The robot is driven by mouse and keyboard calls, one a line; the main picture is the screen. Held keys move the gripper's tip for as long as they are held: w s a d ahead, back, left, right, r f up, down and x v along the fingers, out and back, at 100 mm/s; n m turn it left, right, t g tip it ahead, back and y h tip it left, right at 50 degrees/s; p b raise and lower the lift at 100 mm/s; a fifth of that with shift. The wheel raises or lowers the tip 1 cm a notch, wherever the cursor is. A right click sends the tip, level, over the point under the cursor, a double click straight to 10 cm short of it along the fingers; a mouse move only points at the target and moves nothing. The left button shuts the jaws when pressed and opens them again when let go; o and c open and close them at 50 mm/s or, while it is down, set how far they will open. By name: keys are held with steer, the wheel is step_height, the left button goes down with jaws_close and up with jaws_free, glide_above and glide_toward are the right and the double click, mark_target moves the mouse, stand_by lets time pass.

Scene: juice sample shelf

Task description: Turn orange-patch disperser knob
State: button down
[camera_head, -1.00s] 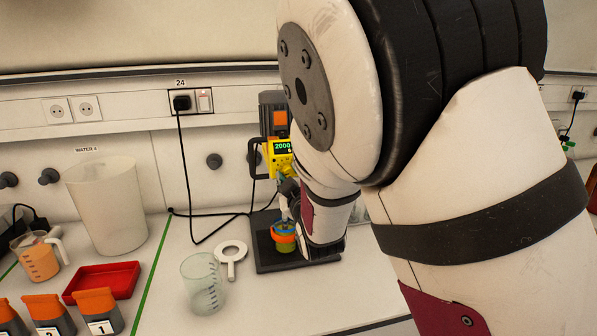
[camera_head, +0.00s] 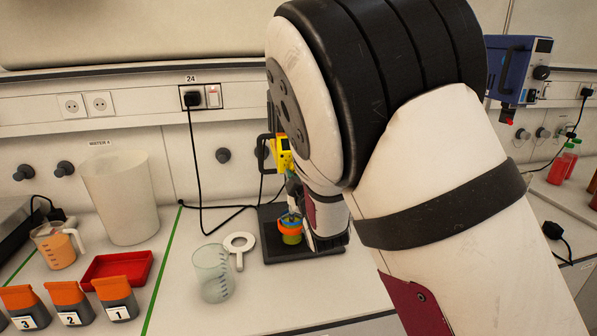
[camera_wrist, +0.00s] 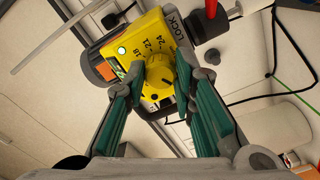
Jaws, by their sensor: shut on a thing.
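The disperser is a yellow-faced unit (camera_head: 281,152) above a black base plate (camera_head: 272,243), mostly hidden behind my arm in the head view. In the wrist view its yellow face (camera_wrist: 142,43) carries printed numbers, the word LOCK and a round yellow knob (camera_wrist: 160,70). An orange patch (camera_wrist: 104,70) shows on its grey body. My gripper (camera_wrist: 160,84) has its green-padded fingers on both sides of the knob, shut on it. A cup with an orange rim (camera_head: 290,226) stands on the base plate.
A red tray (camera_head: 117,268), numbered orange-topped containers (camera_head: 115,296) and a large jug (camera_head: 120,200) stand further left. Black cables (camera_head: 200,165) hang on the wall.

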steer(key=c, duration=1.3)
jaws_free()
steer(key=shift+s, duration=0.15)
steer(key=v, duration=1.1)
steer(key=shift+s+d, duration=0.15)
steer(key=shift+s, duration=0.2)
